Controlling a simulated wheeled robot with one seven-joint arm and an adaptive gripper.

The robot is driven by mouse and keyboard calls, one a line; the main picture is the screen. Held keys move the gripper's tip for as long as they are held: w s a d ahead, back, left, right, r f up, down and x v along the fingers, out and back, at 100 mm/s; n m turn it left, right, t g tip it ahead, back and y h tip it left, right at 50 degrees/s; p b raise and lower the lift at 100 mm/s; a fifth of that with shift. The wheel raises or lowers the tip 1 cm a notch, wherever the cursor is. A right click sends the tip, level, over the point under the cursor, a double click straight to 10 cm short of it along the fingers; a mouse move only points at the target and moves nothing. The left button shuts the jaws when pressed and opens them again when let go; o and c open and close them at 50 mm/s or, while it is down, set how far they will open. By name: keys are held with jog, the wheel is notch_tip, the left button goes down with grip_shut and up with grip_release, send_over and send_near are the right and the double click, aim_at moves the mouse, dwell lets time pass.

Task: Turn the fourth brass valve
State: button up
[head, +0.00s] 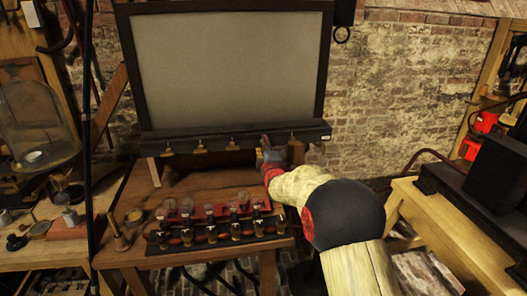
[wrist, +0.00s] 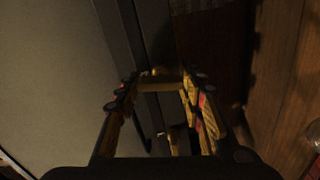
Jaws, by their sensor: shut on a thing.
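A dark horizontal rail (head: 215,139) runs under the large grey panel and bears a row of small brass valves. The first valve (head: 168,149), second valve (head: 200,147) and third valve (head: 232,144) show to the left of my gripper. My gripper (head: 266,152) is at the fourth place in the row and mostly hides the valve there. In the wrist view, my gripper (wrist: 158,86) has its two yellow-and-black fingers on either side of the fourth brass valve (wrist: 160,82), shut on it. The valve's exact angle is hard to tell in the dark.
Another valve (head: 292,138) sits right of my gripper. Below, a wooden table (head: 150,185) holds a red rack (head: 185,220) and a dark rack of several small jars. A glass bell jar (head: 38,120) stands at left; a wooden bench (head: 440,225) is at right.

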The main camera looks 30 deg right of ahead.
jog(key=shift+f+n+b, duration=0.1)
jog(key=shift+n+b, duration=0.3)
jog(key=shift+n, duration=0.4)
jog(key=o, duration=1.2)
jog(key=v, duration=1.2)
